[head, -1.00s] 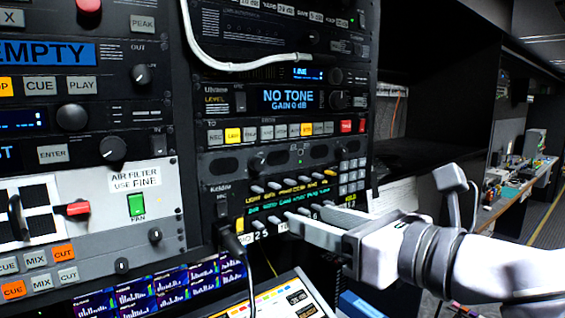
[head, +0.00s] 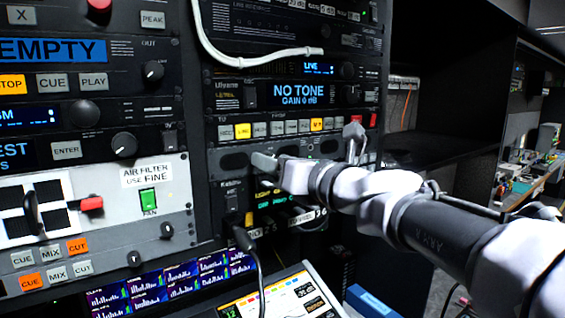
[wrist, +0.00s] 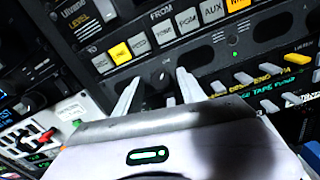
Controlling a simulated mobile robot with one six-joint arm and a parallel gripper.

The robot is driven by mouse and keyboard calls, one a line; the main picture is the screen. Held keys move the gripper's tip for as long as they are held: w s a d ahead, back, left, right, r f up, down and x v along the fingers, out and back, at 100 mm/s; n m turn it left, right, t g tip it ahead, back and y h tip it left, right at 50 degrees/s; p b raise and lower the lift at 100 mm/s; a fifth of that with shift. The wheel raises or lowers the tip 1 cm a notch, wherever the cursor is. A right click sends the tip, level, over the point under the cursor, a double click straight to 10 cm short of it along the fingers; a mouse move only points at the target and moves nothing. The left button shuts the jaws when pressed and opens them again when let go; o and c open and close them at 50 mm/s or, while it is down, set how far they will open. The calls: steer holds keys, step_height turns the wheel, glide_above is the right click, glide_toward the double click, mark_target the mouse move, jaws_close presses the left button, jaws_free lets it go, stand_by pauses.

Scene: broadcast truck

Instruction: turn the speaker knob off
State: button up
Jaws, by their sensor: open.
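The unit with dark oval grilles (head: 233,161) sits in the middle of the rack, below a row of lit buttons; its grilles also show in the wrist view (wrist: 198,56). In the wrist view a dark round knob (wrist: 157,84) on this unit lies between my two light fingers. I cannot read its label or setting clearly. My gripper (wrist: 158,82) is open, its fingertips close to the panel on either side of the knob; contact cannot be told. In the head view my gripper (head: 270,163) and wrist hide the knob.
Rows of small switches (wrist: 243,78) lie just below and right of the gripper. A button row (head: 290,127) is above. A black cable plug (head: 243,238) sticks out below left. A white cable (head: 255,66) hangs above. Dark open shelf space is to the right.

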jaws_close()
steer(key=shift+f+n, duration=0.1)
steer(key=shift+n, duration=0.2)
